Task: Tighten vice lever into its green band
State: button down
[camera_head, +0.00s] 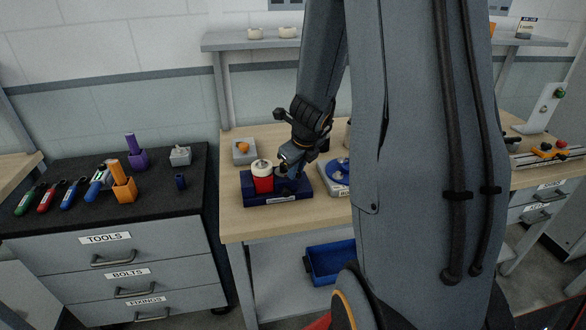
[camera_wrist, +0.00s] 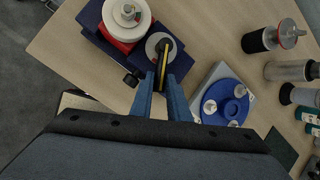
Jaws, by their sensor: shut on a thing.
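The vice is a dark blue block (camera_head: 262,199) on the wooden bench, and it shows at the top of the wrist view (camera_wrist: 92,18). A red part with a round white top (camera_head: 262,166) sits on its left side; the white top also shows in the wrist view (camera_wrist: 120,14). A dark lever with a yellow edge (camera_wrist: 163,60) crosses a round grey hub (camera_wrist: 154,43) on the block. My gripper (camera_wrist: 163,78) is shut on the lever, its two blue fingers on either side. In the head view my gripper (camera_head: 288,166) is over the block's right side. I cannot clearly make out the green band.
A blue round plate with metal pegs (camera_wrist: 228,102) is right of the vice. Several cylinders, including a grey one (camera_wrist: 284,70), stand farther right. A small grey box with an orange knob (camera_head: 243,153) is behind the vice. Bare bench (camera_wrist: 200,35) lies between the vice and the cylinders.

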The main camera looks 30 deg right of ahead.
jog(key=c, duration=1.7)
grip_release()
jog(key=p+v, duration=0.5)
jog(key=v, duration=0.3)
jog(key=shift+p, duration=0.4)
jog(key=shift+f, duration=0.1)
